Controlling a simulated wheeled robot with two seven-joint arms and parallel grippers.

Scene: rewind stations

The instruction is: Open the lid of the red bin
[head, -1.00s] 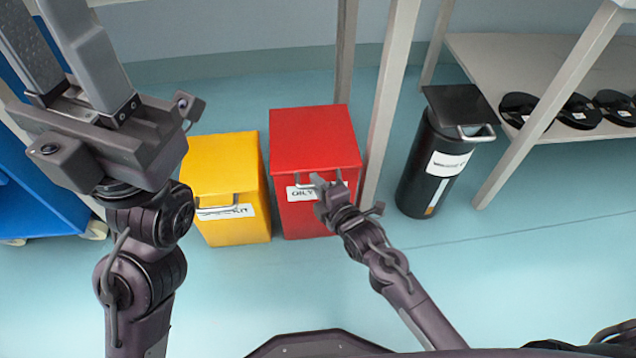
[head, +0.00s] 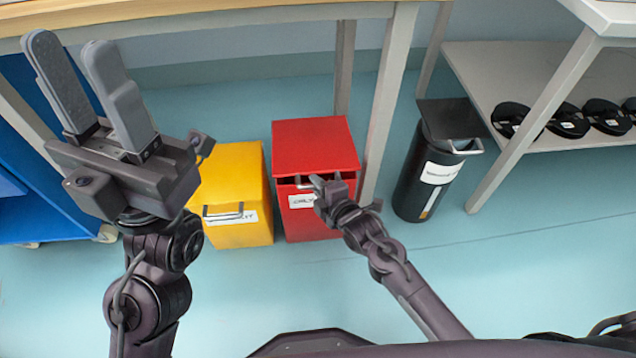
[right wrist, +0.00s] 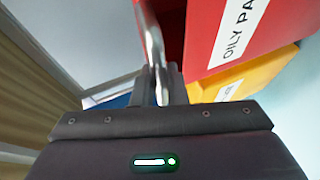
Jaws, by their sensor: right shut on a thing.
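The red bin (head: 312,226) stands on the floor under a table, with a white label on its front. Its red lid (head: 315,145) is tilted up a little at the front, with a dark gap below the lid's edge. My right gripper (head: 316,182) is at the front of the lid, shut on its metal handle. In the right wrist view the handle (right wrist: 154,45) runs down between the fingers, beside the red bin's labelled front (right wrist: 215,40). My left gripper (head: 70,42) is raised at the left, open and empty, away from the bin.
A yellow bin (head: 238,180) stands close to the left of the red one. A table leg (head: 388,100) and a black bin (head: 425,175) are to its right. Black reels (head: 567,121) sit on a shelf at the right. The floor in front is clear.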

